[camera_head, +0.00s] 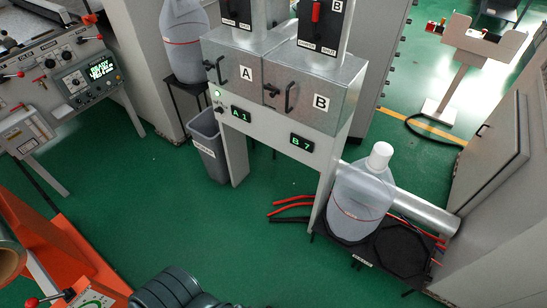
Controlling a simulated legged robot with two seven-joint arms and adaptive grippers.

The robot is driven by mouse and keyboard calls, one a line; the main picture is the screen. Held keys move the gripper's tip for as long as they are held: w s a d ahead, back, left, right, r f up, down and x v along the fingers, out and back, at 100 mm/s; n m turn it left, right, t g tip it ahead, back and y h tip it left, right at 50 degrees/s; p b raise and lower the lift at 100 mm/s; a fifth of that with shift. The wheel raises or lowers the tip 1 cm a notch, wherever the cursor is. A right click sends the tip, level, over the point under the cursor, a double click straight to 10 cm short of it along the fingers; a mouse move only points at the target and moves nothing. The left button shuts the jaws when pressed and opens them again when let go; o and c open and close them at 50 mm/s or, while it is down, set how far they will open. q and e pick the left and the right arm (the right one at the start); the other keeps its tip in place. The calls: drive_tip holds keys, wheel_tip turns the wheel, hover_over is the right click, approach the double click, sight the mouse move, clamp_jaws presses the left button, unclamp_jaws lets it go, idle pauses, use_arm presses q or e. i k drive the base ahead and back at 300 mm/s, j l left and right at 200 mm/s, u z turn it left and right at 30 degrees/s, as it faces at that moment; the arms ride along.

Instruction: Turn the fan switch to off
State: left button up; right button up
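No switch in view carries a readable fan label, so I cannot tell which control is the fan switch. The metal cabinet (290,128) has doors A and B, a small green light (218,93) and a dark knob (219,108) on its left front. Above it are two dark switch plates; the right one has a red handle (315,12), shown upright. At the left, a grey control panel (70,75) has a lit display (102,68), black knobs and red-tipped levers. Neither of my grippers is in view.
Open green floor (130,190) lies before the cabinet. A grey bin (208,145) stands by its left leg. A large jug (358,200) on a black tray and red hoses (290,204) are at right. An orange machine (60,250) occupies the lower left. A dark ribbed shape (170,289) is at the bottom edge.

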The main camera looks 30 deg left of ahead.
sight(220, 111)
drive_tip(key=u, duration=1.6)
